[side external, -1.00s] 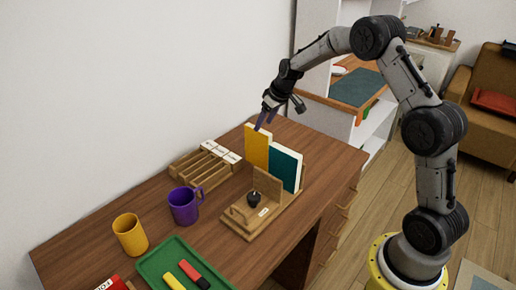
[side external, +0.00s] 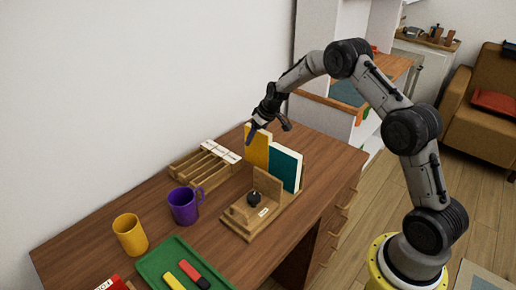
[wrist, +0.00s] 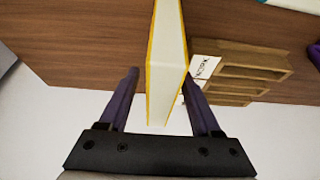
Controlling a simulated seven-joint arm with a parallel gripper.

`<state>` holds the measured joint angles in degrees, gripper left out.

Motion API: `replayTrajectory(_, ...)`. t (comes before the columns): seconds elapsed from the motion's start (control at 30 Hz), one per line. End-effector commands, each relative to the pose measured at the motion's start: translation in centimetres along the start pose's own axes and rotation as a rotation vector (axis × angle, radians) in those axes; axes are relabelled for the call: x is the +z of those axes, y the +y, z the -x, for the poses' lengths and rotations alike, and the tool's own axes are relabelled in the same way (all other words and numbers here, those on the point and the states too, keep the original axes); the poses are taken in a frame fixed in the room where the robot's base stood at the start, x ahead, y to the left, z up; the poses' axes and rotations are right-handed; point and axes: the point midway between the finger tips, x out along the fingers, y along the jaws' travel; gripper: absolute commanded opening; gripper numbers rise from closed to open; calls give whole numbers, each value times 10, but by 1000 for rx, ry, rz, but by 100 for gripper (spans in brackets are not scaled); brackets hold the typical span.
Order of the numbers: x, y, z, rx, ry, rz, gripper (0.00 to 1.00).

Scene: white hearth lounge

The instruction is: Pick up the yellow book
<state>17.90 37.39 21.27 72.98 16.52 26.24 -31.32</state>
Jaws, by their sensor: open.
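The yellow book (side external: 257,148) stands upright on the desk beside a teal book (side external: 285,167), at the back of a wooden holder. My gripper (side external: 254,133) is at the top of the yellow book. In the wrist view, the yellow book (wrist: 167,60) shows its white page edge and lies between the two open purple fingers of my gripper (wrist: 163,88). A gap shows at the left finger; the right finger is close to the cover, and I cannot tell if it touches.
A slotted wooden rack (side external: 205,164) with white labels is left of the books. A purple mug (side external: 184,206), a yellow mug (side external: 130,235) and a green tray (side external: 153,264) stand nearer. The wooden holder (side external: 240,220) carries a small black object. A white wall borders the desk.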

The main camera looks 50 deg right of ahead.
Motion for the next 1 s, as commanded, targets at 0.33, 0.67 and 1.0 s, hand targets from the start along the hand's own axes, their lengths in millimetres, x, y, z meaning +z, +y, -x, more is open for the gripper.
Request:
replayTrajectory(0.33, 1, 0, -1, 0, 0, 0, 65)
replayTrajectory(0.67, 2, 0, -4, 0, 0, 0, 65)
replayTrajectory(1.0, 2, 0, -4, 0, 0, 0, 34)
